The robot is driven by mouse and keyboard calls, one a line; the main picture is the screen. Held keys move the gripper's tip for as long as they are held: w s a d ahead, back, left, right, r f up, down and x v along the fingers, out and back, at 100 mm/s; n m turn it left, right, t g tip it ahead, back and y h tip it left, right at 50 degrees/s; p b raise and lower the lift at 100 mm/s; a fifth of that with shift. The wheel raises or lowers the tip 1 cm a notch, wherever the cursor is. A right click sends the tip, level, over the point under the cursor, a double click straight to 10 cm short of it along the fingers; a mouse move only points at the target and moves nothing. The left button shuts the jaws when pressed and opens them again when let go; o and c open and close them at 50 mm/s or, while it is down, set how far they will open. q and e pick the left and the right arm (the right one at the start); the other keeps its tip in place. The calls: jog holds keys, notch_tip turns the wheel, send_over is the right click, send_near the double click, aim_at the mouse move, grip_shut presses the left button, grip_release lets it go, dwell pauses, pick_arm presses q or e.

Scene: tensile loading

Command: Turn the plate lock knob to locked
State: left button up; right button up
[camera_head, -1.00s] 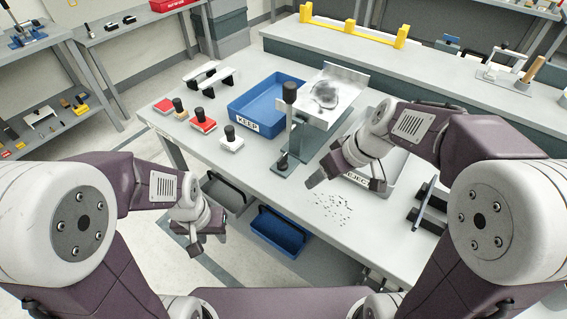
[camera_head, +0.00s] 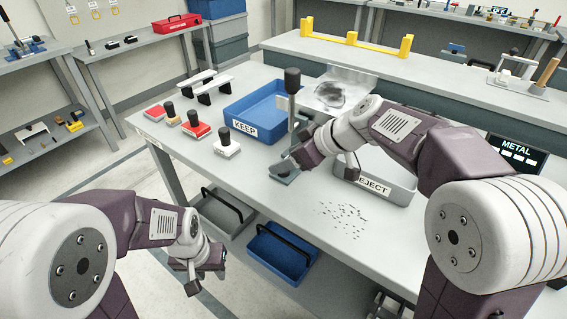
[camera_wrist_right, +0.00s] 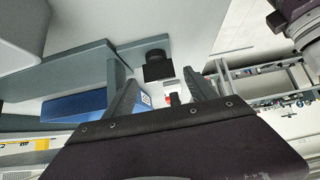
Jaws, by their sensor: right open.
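The fixture has an upright grey post (camera_head: 293,110) with a black knob (camera_head: 292,80) on top, and a pale metal plate (camera_head: 345,92) with a dark smudge behind it. I cannot tell which part is the plate lock knob. My right gripper (camera_head: 287,163) is low beside the post, partly hiding the fixture. In the right wrist view its two fingers (camera_wrist_right: 160,98) are apart, with a black knob-like piece (camera_wrist_right: 158,66) in line with the gap; contact is not visible. My left gripper (camera_head: 205,275) hangs in front of the table, away from the fixture; its jaw gap is unclear.
A blue KEEP bin (camera_head: 240,126) stands left of the fixture and a grey REJECT bin (camera_head: 398,190) right of it. Several black-handled stamps (camera_head: 228,148) stand at the table's left. Small dark bits (camera_head: 345,215) lie near the front. Bins (camera_head: 281,255) sit below.

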jog(key=shift+x, duration=1.05)
jog(key=c, duration=1.4)
